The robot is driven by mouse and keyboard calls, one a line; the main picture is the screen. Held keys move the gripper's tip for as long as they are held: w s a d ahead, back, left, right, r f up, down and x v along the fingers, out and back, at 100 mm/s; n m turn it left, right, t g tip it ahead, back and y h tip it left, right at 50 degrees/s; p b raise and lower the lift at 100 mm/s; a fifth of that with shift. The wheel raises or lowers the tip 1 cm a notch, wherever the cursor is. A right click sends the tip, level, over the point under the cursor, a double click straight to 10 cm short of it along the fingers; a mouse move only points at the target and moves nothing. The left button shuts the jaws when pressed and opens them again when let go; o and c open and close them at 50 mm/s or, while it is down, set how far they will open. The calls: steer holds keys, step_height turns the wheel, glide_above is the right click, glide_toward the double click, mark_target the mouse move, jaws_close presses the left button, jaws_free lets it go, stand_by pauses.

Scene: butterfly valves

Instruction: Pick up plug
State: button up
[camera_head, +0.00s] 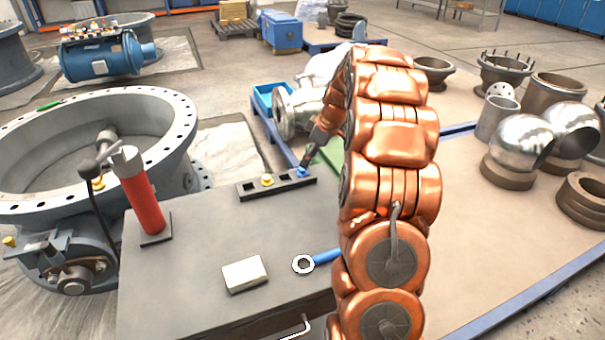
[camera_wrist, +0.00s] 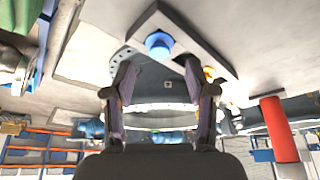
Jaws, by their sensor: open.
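A dark rack (camera_head: 247,191) with holes lies on the grey workbench (camera_head: 200,300). A blue plug (camera_head: 302,172) sits at its right end and a yellow plug (camera_head: 267,180) sits left of centre. My gripper (camera_head: 306,160) is just above the blue plug, partly hidden by its own links. In the wrist view, my gripper (camera_wrist: 160,75) has its two fingers spread with nothing between them. The blue plug (camera_wrist: 158,42) shows just beyond the fingertips, roughly centred between them. The yellow plug (camera_wrist: 208,73) is partly hidden behind the right finger. Whether the fingers touch the blue plug is unclear.
A red cylinder (camera_head: 142,205) stands at the bench's left edge. A pale block (camera_head: 245,274) and a blue-handled ring tool (camera_head: 303,264) lie nearer. A large flanged valve (camera_head: 30,205) stands left of the bench. Metal valve parts (camera_head: 518,150) stand at the right.

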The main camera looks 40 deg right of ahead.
mark_target(303, 173)
steer(key=x, duration=0.4)
steer(key=shift+w+a+f, duration=0.15)
steer(key=shift+w+f, duration=0.1)
steer(key=shift+f, duration=0.05)
steer(key=c, duration=0.9)
